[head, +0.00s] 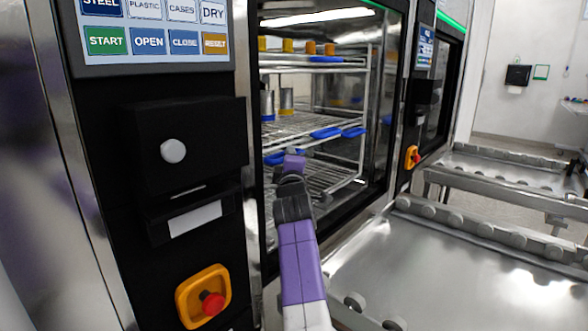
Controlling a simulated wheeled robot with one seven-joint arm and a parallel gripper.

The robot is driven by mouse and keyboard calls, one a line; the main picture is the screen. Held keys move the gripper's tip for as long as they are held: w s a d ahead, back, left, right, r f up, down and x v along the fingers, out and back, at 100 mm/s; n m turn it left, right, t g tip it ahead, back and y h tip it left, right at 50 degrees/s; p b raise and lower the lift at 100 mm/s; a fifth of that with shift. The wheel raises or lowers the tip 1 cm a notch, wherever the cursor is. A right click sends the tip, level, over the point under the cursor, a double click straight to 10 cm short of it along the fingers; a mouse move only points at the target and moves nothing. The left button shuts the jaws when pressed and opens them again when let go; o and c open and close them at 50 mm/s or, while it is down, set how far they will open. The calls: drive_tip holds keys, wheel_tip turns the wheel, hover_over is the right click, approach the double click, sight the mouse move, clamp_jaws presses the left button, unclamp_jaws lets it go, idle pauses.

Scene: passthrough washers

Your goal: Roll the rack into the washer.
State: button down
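The washer (395,95) has a chamber with a tall opening at the picture's middle. The rack (365,110) is a metal wire frame with several shelves, standing within the opening. It carries yellow-capped items on top, metal cylinders in the middle and blue clips along the shelf edges. My purple and white arm reaches up from the bottom toward the rack's lower shelves. My gripper (292,165) is at the arm's far end, in front of the rack. Its fingers are too small and foreshortened to tell if they are open, or if they touch the rack.
A control panel (150,42) with START, OPEN and CLOSE buttons is at upper left. A red emergency knob on a yellow plate (203,297) sits below. A steel roller table (450,275) stands at lower right, with a second one (510,180) behind. Another washer stands beyond.

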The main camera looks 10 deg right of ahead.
drive_tip(key=shift+w+a, duration=0.15)
drive_tip(key=shift+a, duration=0.1)
drive_tip(key=c, duration=1.4)
unclamp_jaws()
drive_tip(key=shift+d, duration=0.1)
drive_tip(key=shift+s+f, duration=0.15)
drive_tip(key=shift+s, duration=0.5)
drive_tip(key=r+p+v, duration=0.1)
drive_tip(key=v, duration=0.5)
drive_tip(key=shift+s+f, duration=0.25)
drive_tip(key=shift+f, duration=0.25)
